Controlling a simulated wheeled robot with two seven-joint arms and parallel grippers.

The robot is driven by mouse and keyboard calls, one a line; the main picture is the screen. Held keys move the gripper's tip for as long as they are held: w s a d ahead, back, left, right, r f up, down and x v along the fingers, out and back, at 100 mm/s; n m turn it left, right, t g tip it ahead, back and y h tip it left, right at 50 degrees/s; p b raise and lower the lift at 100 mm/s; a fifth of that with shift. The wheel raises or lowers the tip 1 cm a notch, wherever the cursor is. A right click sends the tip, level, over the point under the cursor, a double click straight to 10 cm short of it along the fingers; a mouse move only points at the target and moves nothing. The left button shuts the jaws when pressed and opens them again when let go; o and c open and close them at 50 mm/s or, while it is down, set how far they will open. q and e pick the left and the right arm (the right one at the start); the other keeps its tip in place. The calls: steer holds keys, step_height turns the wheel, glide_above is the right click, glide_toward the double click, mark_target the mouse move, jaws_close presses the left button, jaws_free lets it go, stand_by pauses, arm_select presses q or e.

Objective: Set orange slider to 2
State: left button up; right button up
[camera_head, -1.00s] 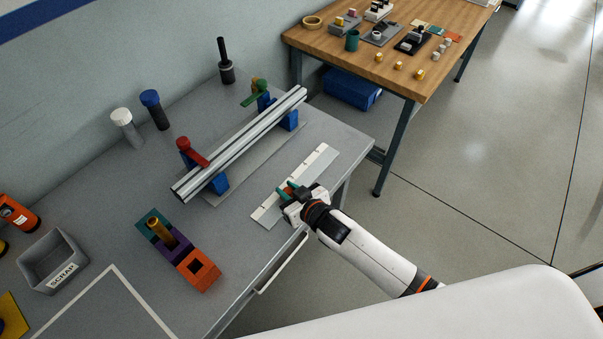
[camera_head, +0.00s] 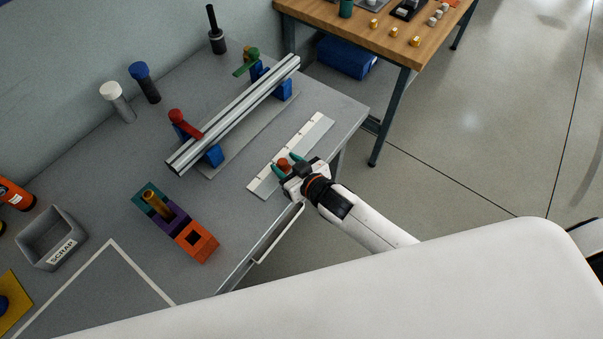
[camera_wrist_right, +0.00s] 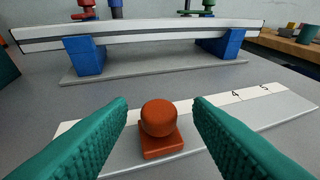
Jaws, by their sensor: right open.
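The orange slider (camera_wrist_right: 160,122) is a round knob on a small square base. It sits on a pale plate (camera_wrist_right: 277,107) with a white scale strip; the marks 4 and 5 show to the right of the slider, and the lower marks are hidden. In the head view the slider (camera_head: 283,163) shows between my right fingertips on the plate (camera_head: 312,133). My right gripper (camera_head: 287,165) is open, with its green fingers on either side of the knob. In the right wrist view the fingers (camera_wrist_right: 160,112) stand apart from the knob with gaps. My left gripper is not in view.
Behind the plate a silver rail (camera_head: 235,113) rests on blue supports with red and green clamps. An orange, purple and green block (camera_head: 198,241) and a grey scrap bin (camera_head: 50,240) stand to the left. A wooden table (camera_head: 405,50) is at the back right.

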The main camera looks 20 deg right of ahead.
steer(key=v, duration=1)
steer(key=shift+b, duration=0.35)
steer(key=shift+w, duration=0.15)
steer(key=s+d+f+m+g+h, duration=0.1)
steer(key=s+d+f+g+h, duration=0.2)
steer(key=f, duration=1)
steer(key=s+d+f+g+h, duration=0.15)
steer(key=s+d+f, duration=0.4)
steer(key=f, duration=0.65)
steer(key=s+d+f+g, duration=0.1)
steer(key=s+f+g, duration=0.1)
steer(key=s+f, duration=0.3)
steer(key=s+f+g, duration=0.2)
steer(key=s+f, duration=0.4)
steer(key=s, duration=0.5)
steer(key=s+d+f+m+g, duration=0.1)
steer(key=s+f+g, duration=0.2)
steer(key=s, duration=0.6)
step_height(320, 180, down, 2)
steer(key=shift+d+f+h, duration=0.25)
steer(key=shift+d+h, duration=0.05)
steer(key=shift+h, duration=0.15)
steer(key=shift+w, duration=0.1)
